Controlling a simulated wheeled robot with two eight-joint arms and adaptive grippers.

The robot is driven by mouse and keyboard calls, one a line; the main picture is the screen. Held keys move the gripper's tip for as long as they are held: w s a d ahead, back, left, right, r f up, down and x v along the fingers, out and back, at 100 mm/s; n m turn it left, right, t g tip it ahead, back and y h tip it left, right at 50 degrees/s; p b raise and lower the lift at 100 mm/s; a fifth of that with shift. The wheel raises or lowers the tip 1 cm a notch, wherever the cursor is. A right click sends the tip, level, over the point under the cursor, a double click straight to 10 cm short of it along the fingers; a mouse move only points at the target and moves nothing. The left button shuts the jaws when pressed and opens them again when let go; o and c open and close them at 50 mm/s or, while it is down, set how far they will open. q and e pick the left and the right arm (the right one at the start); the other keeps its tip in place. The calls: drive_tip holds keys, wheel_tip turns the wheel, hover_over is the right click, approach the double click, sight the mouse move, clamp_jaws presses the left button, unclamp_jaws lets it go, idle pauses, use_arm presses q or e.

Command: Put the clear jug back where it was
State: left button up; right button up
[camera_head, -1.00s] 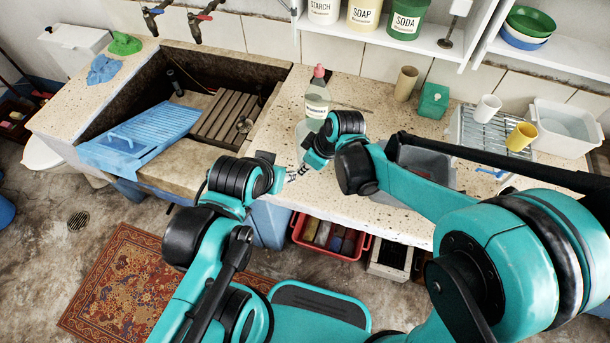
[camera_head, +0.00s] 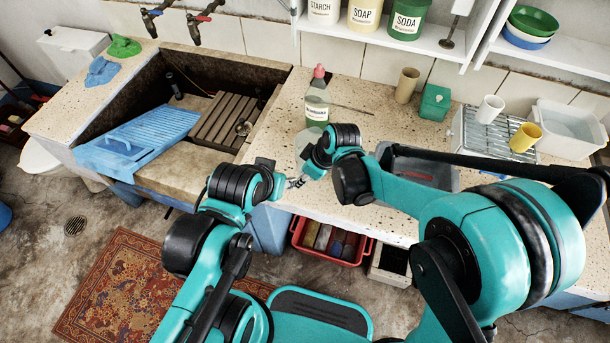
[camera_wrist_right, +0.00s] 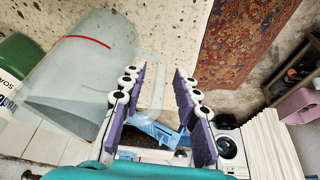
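The clear jug (camera_wrist_right: 75,70) is see-through with a red line round it, and fills the left of the right wrist view. In the head view it shows as a pale shape (camera_head: 305,141) on or just above the counter, partly hidden by my right arm. The finger contact is hard to see. My left gripper (camera_head: 282,180) is close by at the counter's front edge; its fingers are too small to read.
A bottle of green liquid (camera_head: 317,104) stands just behind the jug. The stone trough with a blue washboard (camera_head: 140,135) is to the left. A grey tub (camera_head: 425,168), a drying rack with cups (camera_head: 470,130) and a green box (camera_head: 434,102) are to the right.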

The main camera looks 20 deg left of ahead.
drive_tip(key=shift+r, duration=0.1)
drive_tip(key=shift+r+p, duration=0.3)
drive_tip(key=p+v, duration=0.4)
drive_tip(key=v, duration=0.8)
drive_tip(key=s+d+r+m+t+h, duration=0.1)
drive_tip(key=s+d+m+t, duration=0.1)
drive_tip(key=d+m, duration=0.3)
drive_tip(key=s+d+r+m+t+h, duration=0.1)
drive_tip(key=d+m, duration=0.4)
drive_tip(key=d, duration=0.8)
drive_tip(key=s+d+r+m+t+h, duration=0.1)
drive_tip(key=s+d+m, duration=0.4)
drive_tip(key=d, duration=0.5)
drive_tip(key=shift+r+t+h+b, duration=0.4)
drive_tip(key=shift+t+h, duration=0.3)
drive_tip(key=shift+t, duration=0.3)
